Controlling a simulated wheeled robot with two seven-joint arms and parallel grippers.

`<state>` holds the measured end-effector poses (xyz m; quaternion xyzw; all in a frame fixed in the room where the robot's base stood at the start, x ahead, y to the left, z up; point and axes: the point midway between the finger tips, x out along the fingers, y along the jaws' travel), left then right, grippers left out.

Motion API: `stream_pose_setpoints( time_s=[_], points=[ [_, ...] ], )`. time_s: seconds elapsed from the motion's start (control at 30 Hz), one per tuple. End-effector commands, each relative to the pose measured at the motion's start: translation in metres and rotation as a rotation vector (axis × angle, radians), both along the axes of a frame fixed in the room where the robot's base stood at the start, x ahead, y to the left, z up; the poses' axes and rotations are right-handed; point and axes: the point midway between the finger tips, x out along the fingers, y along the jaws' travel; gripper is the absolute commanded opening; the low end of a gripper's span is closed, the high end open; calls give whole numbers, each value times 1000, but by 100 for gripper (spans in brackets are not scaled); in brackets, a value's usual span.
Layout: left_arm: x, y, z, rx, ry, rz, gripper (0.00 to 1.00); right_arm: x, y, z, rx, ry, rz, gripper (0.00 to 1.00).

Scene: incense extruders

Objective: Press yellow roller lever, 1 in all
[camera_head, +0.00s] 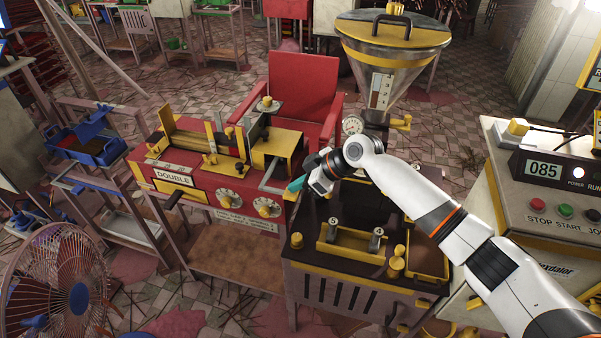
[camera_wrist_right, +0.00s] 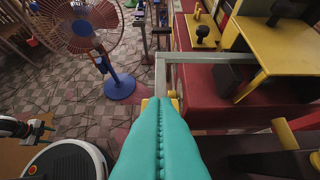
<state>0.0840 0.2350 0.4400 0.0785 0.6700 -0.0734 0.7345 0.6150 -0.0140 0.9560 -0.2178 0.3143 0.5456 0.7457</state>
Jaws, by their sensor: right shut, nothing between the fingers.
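My right gripper (camera_head: 293,186) has teal fingers. It is shut and empty at the right end of the red machine marked DOUBLE (camera_head: 240,196), above the left edge of the dark-topped cabinet (camera_head: 330,212). In the right wrist view the closed fingers (camera_wrist_right: 160,105) point at a grey bar frame (camera_wrist_right: 200,57) on that machine. Small yellow parts (camera_wrist_right: 173,98) show just beyond the fingertips, mostly hidden by them. I cannot tell whether one is the yellow roller lever, or whether the fingers touch it. My left gripper is not in view.
A yellow guard plate (camera_wrist_right: 262,35) on the red machine is close right of the fingers. A steel hopper (camera_head: 393,65) and red chair (camera_head: 304,85) stand behind. A control box (camera_head: 550,185) is at right. A fan (camera_head: 58,275) stands at left on open floor.

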Motion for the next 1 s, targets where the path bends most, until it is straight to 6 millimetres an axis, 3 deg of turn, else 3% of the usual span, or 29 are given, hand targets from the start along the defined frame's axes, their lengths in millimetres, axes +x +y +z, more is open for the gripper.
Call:
stream_pose_setpoints(
  time_s=[0.37,0.77,1.0],
  points=[
    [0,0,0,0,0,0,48,-1,0,-3,-1,-4,0,0],
    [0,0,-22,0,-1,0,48,-9,3,-46,-88,-265,2,0],
    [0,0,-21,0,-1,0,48,-9,2,-49,-90,-261,1,0]
  ],
)
